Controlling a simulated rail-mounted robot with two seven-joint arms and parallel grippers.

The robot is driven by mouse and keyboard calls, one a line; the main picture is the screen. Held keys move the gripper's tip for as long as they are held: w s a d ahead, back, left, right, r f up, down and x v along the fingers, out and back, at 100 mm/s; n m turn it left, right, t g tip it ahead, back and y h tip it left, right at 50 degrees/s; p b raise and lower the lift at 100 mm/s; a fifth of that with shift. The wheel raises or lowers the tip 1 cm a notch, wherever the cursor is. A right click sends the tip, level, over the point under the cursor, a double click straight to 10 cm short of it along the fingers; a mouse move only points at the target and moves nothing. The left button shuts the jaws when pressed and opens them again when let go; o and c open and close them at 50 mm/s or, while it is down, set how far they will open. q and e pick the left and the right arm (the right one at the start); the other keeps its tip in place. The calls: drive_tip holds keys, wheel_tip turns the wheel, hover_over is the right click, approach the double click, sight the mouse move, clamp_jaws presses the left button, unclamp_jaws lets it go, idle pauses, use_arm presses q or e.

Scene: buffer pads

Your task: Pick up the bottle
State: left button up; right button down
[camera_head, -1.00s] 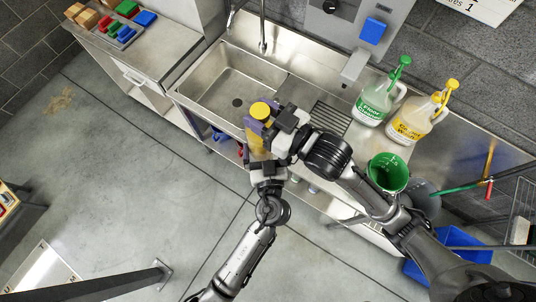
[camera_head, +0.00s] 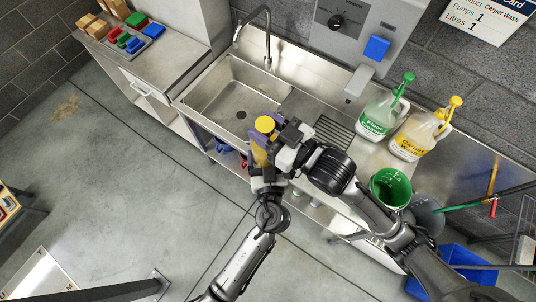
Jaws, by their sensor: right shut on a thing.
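A yellow-capped bottle (camera_head: 265,125) stands up between the fingers of my right gripper (camera_head: 264,145), at the front edge of the sink unit. The right gripper is shut on it, and its fingers hide part of the bottle's body. My left arm comes up from below, and its gripper (camera_head: 264,178) sits just under the right one. Its fingers are mostly hidden behind the bottle and the right gripper, so I cannot tell whether they are open or touch the bottle.
A steel sink basin (camera_head: 232,98) lies behind the bottle. Colored blocks (camera_head: 131,38) lie on the left cabinet.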

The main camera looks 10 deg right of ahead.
use_arm(q)
drive_tip(key=shift+s+d+r+h, duration=0.2)
drive_tip(key=shift+d+h, duration=0.1)
drive_tip(key=shift+d, duration=0.1)
drive_tip(key=c, duration=0.4)
use_arm(e)
drive_tip(key=shift+s+a, duration=0.2)
drive_tip(key=shift+a, duration=0.1)
use_arm(q)
drive_tip(key=shift+r, duration=0.1)
drive_tip(key=shift+c, duration=0.7)
use_arm(e)
drive_tip(key=c, duration=1.1)
unclamp_jaws()
use_arm(q)
drive_tip(key=shift+w, duration=0.1)
use_arm(e)
drive_tip(key=o, duration=0.5)
use_arm(q)
drive_tip(key=shift+a, duration=0.1)
drive_tip(key=c, duration=0.3)
use_arm(e)
drive_tip(key=shift+o, duration=0.4)
drive_tip(key=shift+w, duration=0.1)
drive_tip(key=shift+d, duration=0.15)
use_arm(q)
drive_tip(key=shift+a, duration=0.1)
